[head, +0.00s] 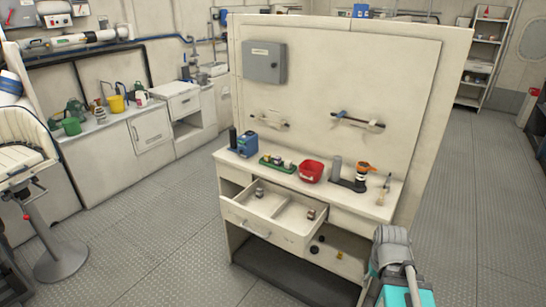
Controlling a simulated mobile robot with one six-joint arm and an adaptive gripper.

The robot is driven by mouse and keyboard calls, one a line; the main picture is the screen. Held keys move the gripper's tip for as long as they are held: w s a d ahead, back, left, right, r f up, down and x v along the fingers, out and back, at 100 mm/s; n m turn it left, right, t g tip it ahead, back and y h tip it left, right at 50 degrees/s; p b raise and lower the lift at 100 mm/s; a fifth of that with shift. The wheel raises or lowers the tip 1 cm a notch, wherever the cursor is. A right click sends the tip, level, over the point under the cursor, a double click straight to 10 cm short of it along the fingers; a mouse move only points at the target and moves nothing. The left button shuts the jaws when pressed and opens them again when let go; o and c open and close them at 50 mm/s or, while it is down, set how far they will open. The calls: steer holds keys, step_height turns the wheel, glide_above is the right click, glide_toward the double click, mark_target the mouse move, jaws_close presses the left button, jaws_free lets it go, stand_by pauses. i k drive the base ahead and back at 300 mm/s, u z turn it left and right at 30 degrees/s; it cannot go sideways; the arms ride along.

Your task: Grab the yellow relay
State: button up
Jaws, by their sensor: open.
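A small yellow item (340,253) lies in the open compartment below the drawer of the workbench; it is too small to tell for certain that it is the yellow relay. Dark round items (314,249) lie to its left. The drawer (285,215) above is pulled out and holds a few small items, one of them (311,214) near its right end. Part of my arm, teal and grey, shows at the lower right, in front of the bench's right side. My gripper cannot be made out in this view.
The bench top holds a blue box (247,146), a green tray (265,161), a red bin (312,172) and an orange-and-black device (363,172). A tall panel (335,80) stands behind. A counter (110,118) runs along the left. The floor (150,240) left of the bench is clear.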

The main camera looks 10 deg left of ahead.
mark_target(267, 157)
steer(key=i, duration=0.9)
steer(key=u, duration=0.05)
